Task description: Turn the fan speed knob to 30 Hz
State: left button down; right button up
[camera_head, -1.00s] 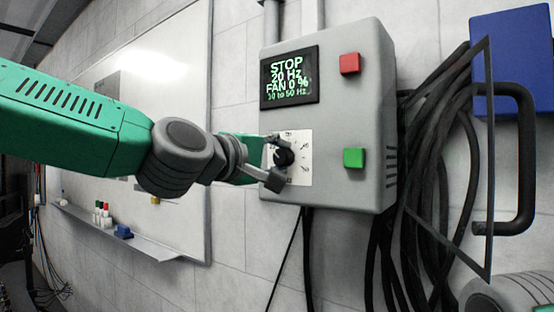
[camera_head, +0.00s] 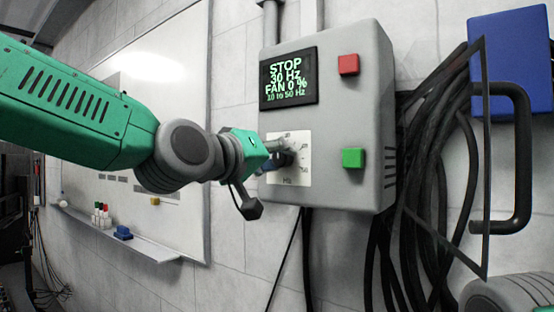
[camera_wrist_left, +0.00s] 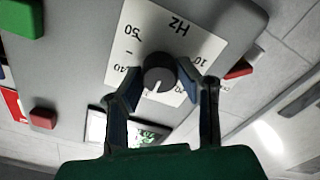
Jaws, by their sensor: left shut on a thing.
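The fan speed knob (camera_wrist_left: 159,73) is black and round, on a white dial plate (camera_head: 303,172) marked Hz, on the front of a grey control box (camera_head: 338,188). My left gripper (camera_head: 280,152) is at the knob, and in the left wrist view its two fingers (camera_wrist_left: 160,80) are shut on the knob from both sides. In the head view the gripper mostly hides the knob. The display (camera_head: 289,78) reads STOP, 30 Hz, FAN 0 %, 10 to 50 Hz. My right gripper is not in view.
A red button (camera_head: 348,64) and a green button (camera_head: 353,158) are on the box to the right of the dial. Black cables (camera_head: 425,170) hang at its right, near a blue box (camera_head: 510,62). A whiteboard (camera_head: 150,100) is on the wall at left.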

pick_arm(q)
jog(key=shift+d+f+m, duration=0.1)
jog(key=shift+f+m, duration=0.2)
jog(key=shift+f, duration=0.3)
jog(key=c, duration=1.3)
grip_release()
jog(key=shift+o, duration=0.6)
jog(key=shift+w+d+r, duration=0.1)
jog(key=shift+w+r, duration=0.05)
jog(key=shift+r, duration=0.05)
jog(key=shift+s+r, duration=0.15)
jog(key=shift+s, duration=0.15)
jog(key=v, duration=1.1)
jog(key=shift+a, duration=0.4)
jog(key=shift+d, duration=0.15)
